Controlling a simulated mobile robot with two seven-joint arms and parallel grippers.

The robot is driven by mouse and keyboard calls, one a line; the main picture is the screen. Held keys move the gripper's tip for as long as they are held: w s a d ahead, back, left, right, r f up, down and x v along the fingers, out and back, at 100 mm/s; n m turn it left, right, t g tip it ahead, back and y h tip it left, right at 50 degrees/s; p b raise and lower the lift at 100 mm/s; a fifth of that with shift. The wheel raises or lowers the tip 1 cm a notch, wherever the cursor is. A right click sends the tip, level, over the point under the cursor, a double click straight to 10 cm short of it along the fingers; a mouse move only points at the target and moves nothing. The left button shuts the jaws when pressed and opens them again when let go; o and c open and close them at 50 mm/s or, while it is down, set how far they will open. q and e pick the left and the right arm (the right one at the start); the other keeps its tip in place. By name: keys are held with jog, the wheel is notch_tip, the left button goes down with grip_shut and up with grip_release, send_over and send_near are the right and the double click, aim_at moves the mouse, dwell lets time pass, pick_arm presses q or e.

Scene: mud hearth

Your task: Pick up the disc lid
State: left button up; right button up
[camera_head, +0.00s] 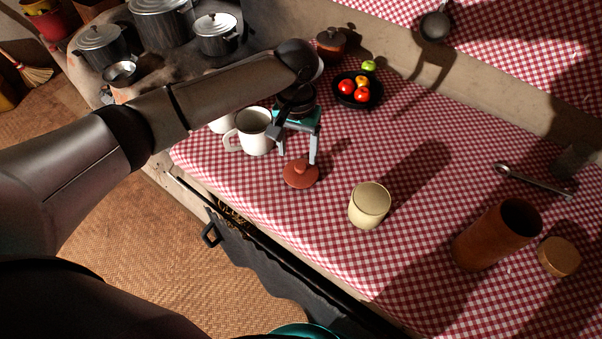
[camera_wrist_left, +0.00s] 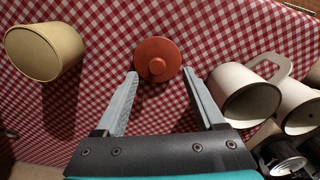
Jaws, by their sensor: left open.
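The disc lid (camera_head: 301,174) is a small reddish-brown round lid with a central knob. It lies on the checked cloth, and it also shows in the left wrist view (camera_wrist_left: 157,59), just ahead of the fingertips and between their lines. My left gripper (camera_head: 298,155) points down above the lid and is open with nothing between its fingers; its two fingers also show in the left wrist view (camera_wrist_left: 160,78). My right gripper is not in view.
A white mug (camera_head: 254,132) stands close left of the gripper. A cream canister (camera_head: 369,205) stands to the right of the lid. A black bowl (camera_head: 357,91) with fruit, a brown cylinder (camera_head: 495,236) and a round wooden lid (camera_head: 558,257) are farther off. Cloth between lid and canister is clear.

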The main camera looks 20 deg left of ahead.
aim_at(300, 166)
pick_arm(q)
jog(key=f, duration=0.1)
jog(key=f+b, duration=0.1)
jog(key=f, duration=0.3)
jog(key=shift+w+d+f+b, duration=0.15)
jog(key=shift+w+d+b, duration=0.1)
jog(key=shift+b, duration=0.1)
grip_shut()
